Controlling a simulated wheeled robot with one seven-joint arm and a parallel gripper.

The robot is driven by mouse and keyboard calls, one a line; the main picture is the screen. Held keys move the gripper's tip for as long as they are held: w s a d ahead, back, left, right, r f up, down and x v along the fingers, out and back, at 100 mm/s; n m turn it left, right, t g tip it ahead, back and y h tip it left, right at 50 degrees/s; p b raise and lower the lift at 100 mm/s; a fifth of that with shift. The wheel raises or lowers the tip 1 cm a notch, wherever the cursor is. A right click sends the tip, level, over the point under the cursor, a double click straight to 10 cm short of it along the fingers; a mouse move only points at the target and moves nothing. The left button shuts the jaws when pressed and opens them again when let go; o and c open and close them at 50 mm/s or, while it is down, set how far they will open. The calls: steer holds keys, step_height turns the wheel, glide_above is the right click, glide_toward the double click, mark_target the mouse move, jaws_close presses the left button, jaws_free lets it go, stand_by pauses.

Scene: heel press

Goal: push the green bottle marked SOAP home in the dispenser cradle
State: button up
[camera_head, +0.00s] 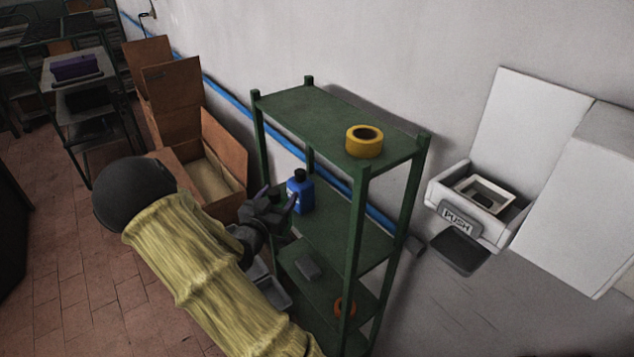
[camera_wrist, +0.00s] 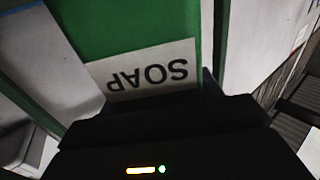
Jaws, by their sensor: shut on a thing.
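The green bottle (camera_wrist: 130,32) fills the upper middle of the wrist view, its white SOAP label upside down and close to the camera. My gripper (camera_head: 278,203) is shut on it; its dark body spans the bottom of the wrist view (camera_wrist: 165,125). In the head view my gripper is at the left side of the green shelf, and the bottle is mostly hidden by it. The white dispenser (camera_head: 478,232) is on the wall at the right, cover raised, with a PUSH plate (camera_head: 459,218). Its open cradle (camera_head: 485,194) shows a dark opening and is well apart from my gripper.
The green shelf rack (camera_head: 300,108) stands between my gripper and the dispenser. A blue bottle (camera_head: 301,196) stands on its middle shelf, beside my gripper. Yellow tape (camera_head: 364,142) lies on top. Open cardboard boxes (camera_head: 222,150) stand behind at left. A dark drip tray (camera_head: 459,252) juts below the dispenser.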

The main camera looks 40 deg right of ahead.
steer(key=w+a+f+n+t+y, duration=0.1)
steer(key=a+f+n+t+y, duration=0.4)
steer(key=a+f+y, duration=0.3)
steer(key=w+a+f+n+t+y, duration=0.1)
steer(key=a+f+n+t+y, duration=0.4)
steer(key=a+f, duration=0.8)
steer(key=a+n+y, duration=0.2)
steer(key=a+y, duration=0.1)
steer(key=shift+w+n, duration=0.25)
steer(key=shift+n, duration=0.15)
